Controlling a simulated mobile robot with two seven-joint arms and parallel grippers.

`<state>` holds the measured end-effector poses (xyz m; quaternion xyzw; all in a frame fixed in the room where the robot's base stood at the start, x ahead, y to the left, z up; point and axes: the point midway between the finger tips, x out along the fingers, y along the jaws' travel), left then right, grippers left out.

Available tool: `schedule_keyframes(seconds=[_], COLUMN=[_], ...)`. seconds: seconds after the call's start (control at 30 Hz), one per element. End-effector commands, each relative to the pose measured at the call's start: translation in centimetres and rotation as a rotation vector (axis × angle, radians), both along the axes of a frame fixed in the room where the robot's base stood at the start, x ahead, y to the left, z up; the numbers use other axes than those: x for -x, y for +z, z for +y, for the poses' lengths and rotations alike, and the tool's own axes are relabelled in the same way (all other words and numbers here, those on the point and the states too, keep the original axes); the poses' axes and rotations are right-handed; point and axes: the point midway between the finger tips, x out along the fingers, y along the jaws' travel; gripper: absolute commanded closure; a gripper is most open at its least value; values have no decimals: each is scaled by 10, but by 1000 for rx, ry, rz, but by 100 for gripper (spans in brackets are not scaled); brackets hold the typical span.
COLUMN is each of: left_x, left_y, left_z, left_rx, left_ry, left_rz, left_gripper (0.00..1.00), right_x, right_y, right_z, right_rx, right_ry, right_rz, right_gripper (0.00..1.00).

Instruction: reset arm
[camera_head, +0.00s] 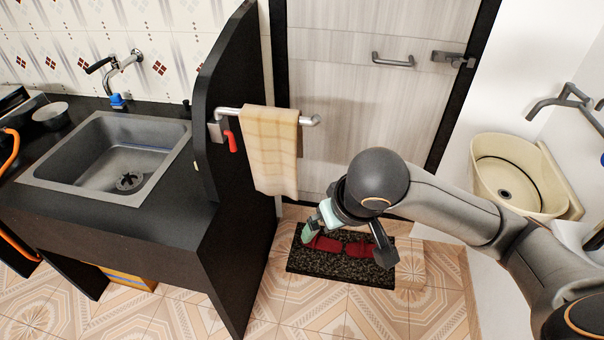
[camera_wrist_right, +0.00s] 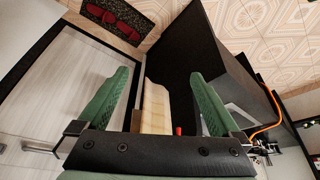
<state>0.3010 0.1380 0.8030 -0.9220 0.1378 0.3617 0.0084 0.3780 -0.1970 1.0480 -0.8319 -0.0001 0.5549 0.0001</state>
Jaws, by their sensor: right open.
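My right arm comes in from the right in the head view and reaches over a dark floor mat. My right gripper (camera_head: 318,222) is partly hidden by my own wrist, and one green finger shows. In the right wrist view my right gripper (camera_wrist_right: 160,73) has its two green fingers spread wide with nothing between them. A yellow checked towel (camera_wrist_right: 155,108) shows beyond the fingers, apart from them. In the head view the towel (camera_head: 270,150) hangs on a metal bar to the left of my gripper. My left gripper is not in view.
The black counter (camera_head: 172,212) with a steel sink (camera_head: 75,165) and tall side panel (camera_head: 238,100) stands left. A closed door (camera_head: 350,100) is behind. A beige basin (camera_head: 510,175) is right. Tiled floor is open in front.

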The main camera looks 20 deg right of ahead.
Motion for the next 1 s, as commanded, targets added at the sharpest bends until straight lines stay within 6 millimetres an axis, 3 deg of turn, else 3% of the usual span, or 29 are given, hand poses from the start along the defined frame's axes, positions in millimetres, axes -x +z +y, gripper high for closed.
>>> schedule_keyframes(seconds=[0.17,0.27,0.5,0.6,0.77,1.0], left_x=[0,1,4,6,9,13], left_y=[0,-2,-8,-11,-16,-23], left_z=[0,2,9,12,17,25], left_rx=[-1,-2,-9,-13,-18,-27], left_ry=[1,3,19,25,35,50], left_rz=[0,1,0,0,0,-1], left_gripper=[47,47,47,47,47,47], right_x=[-1,-4,-22,-25,-19,32], right_y=[-3,-15,-73,-101,-150,-228], right_z=[3,16,68,79,80,53], right_rx=[-11,-63,-291,-351,-375,-254], right_ry=[6,35,132,145,143,141], right_rz=[1,0,-87,-150,-260,-380], right_gripper=[0,0,0,0,0,0])
